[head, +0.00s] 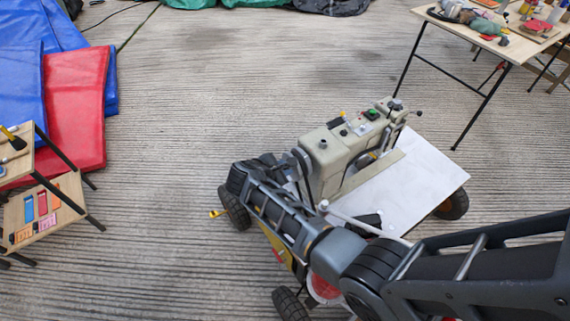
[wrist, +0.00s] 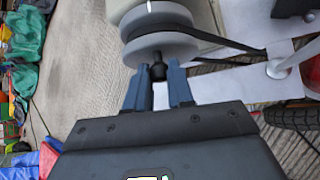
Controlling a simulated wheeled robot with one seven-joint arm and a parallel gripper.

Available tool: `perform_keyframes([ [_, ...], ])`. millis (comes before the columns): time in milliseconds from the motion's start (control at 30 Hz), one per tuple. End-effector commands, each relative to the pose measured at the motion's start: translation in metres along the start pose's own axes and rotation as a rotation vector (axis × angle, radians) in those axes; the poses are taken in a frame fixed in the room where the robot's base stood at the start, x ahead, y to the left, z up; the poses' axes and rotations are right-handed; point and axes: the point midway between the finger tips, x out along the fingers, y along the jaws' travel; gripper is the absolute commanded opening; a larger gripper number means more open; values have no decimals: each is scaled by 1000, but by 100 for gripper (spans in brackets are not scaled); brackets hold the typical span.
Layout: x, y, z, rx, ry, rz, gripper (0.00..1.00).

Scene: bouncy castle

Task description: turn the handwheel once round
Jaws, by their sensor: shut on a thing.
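The handwheel (wrist: 160,48) is a pale grey disc on the end of the beige sewing machine (head: 330,150). A small black crank knob (wrist: 158,73) stands out from its face near the rim. In the wrist view, my gripper (wrist: 158,69) has its two blue fingers on either side of the knob and is shut on it. In the head view, my arm reaches in from the right to the wheel's end of the machine; my fingers and the knob cannot be made out there.
The machine stands on a wheeled cart with a white top (head: 410,190). A wooden table (head: 490,45) with tools stands at upper right. A small shelf (head: 45,210) is at left, near red and blue mats (head: 75,105). The floor between is mostly clear.

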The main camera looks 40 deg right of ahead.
Motion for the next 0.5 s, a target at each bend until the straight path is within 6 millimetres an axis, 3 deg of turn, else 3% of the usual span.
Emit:
perform_keyframes([
  [500,3,17,-3,-255,1,-254,0],
])
